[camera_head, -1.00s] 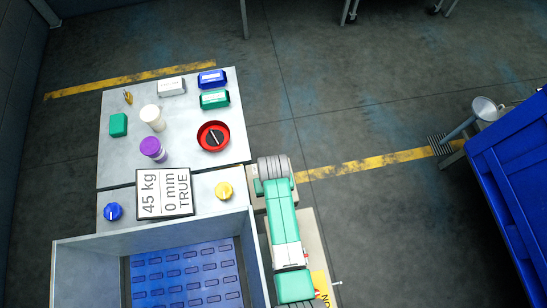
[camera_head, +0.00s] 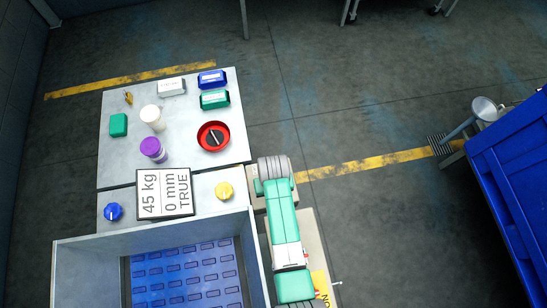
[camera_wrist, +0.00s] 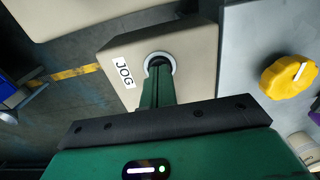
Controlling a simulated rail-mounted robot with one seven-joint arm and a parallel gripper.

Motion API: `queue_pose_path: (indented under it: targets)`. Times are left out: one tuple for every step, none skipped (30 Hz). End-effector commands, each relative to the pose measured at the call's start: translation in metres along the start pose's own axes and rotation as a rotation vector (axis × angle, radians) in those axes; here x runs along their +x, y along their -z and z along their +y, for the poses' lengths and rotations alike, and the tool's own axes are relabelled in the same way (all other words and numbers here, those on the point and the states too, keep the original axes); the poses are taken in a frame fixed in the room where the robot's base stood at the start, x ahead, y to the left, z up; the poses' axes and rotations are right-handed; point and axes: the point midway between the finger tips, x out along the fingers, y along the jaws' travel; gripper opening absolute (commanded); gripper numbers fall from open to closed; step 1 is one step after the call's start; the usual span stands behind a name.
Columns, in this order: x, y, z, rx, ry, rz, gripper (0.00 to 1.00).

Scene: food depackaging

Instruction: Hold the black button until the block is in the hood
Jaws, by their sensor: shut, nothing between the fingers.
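In the wrist view, a beige box labelled JOG (camera_wrist: 188,38) carries a round button with a pale ring (camera_wrist: 172,60). My gripper (camera_wrist: 159,64) is shut, with its green fingers together and their tips at the middle of the ring. The button's centre is mostly covered by the fingertips, so I cannot tell how far it is pressed. In the head view my gripper is not visible. A grey-walled enclosure with a blue slotted floor (camera_head: 190,270) stands at the bottom left. I cannot pick out a block or a hood with certainty.
A display panel (camera_head: 165,193) reads 45 kg, 0 mm, TRUE. Beside it are a blue knob (camera_head: 113,211) and a yellow knob (camera_head: 224,190). A grey table (camera_head: 180,115) behind holds several containers and a red round dish (camera_head: 213,136). A large blue bin (camera_head: 515,165) stands right.

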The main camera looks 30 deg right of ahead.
Motion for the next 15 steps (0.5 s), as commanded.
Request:
queue_pose_path:
  targets:
    - [-0.006,-0.001,0.000,0.000,0.000,-0.003,0.00]
    - [-0.010,-0.001,0.000,0.000,0.000,-0.003,0.00]
    - [-0.016,-0.001,0.000,0.000,0.000,-0.003,0.00]
    - [-0.021,-0.001,0.000,0.000,0.000,-0.002,0.00]
    - [-0.026,-0.001,0.000,0.000,0.000,-0.002,0.00]
    - [-0.033,-0.001,0.000,0.000,0.000,-0.002,0.00]
    - [-0.037,-0.001,0.000,0.000,0.000,-0.002,0.00]
    - [-0.042,-0.001,0.000,0.000,0.000,-0.002,0.00]
    - [-0.047,-0.001,0.000,0.000,0.000,-0.002,0.00]
    - [-0.052,-0.001,0.000,0.000,0.000,-0.002,0.00]
    - [-0.056,-0.001,0.000,0.000,0.000,-0.002,0.00]
    - [-0.060,-0.001,0.000,0.000,0.000,-0.002,0.00]
    - [-0.062,-0.001,0.000,0.000,0.000,-0.002,0.00]
    - [-0.062,-0.001,0.000,0.000,0.000,-0.002,0.00]
    - [-0.061,-0.001,0.000,0.000,0.000,-0.002,0.00]
